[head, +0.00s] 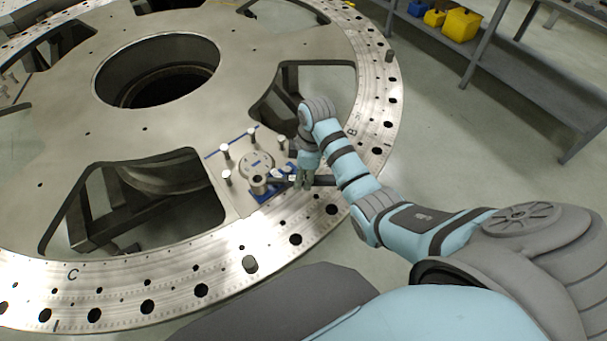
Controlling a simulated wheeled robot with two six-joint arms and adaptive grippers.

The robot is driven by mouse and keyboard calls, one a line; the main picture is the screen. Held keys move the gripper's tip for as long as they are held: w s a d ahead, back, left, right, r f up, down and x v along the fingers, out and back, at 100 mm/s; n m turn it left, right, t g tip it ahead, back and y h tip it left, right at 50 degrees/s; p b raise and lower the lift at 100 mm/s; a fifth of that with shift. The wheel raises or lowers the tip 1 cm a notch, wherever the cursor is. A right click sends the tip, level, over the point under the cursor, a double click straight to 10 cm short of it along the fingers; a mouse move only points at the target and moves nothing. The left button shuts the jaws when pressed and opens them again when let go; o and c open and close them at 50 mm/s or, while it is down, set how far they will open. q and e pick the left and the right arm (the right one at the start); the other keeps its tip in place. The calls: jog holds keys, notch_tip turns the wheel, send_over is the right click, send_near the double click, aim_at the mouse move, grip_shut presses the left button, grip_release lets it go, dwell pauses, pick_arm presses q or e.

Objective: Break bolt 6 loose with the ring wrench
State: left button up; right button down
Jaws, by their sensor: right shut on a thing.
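The turret plate (190,262) is a big pale metal disc with large cut-outs and a round centre hole. A small round fitting (257,163) sits on it, with several upright silver bolts (225,149) around it. My right gripper (303,182) is low over the plate, just right of the fitting, shut on the dark ring wrench (325,180). The wrench lies roughly level, its ring end (259,179) pointing left at the front bolt. It looks to be around or over that bolt's head; I cannot tell how far down it sits. Bolt numbers are too small to read. My left gripper is out of view.
A blue piece (263,197) lies on the plate under the wrench. Pegs (250,265) stand in the plate's rim. The floor between plate and shelf is clear.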

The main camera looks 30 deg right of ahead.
jog(key=shift+f, duration=0.15)
jog(key=shift+s+f, duration=0.2)
jog(key=shift+s, duration=0.05)
jog(key=shift+f+h, duration=0.3)
jog(key=shift+f, duration=0.15)
dwell(0.6)
jog(key=shift+w, duration=0.1)
jog(key=shift+w+r, duration=0.15)
jog(key=shift+r, duration=0.35)
jog(key=r, duration=0.2)
jog(key=shift+w+r, duration=0.2)
jog(key=shift+r, duration=0.2)
jog(key=shift+s+r, duration=0.15)
jog(key=shift+r, duration=0.55)
jog(key=shift+a, duration=0.1)
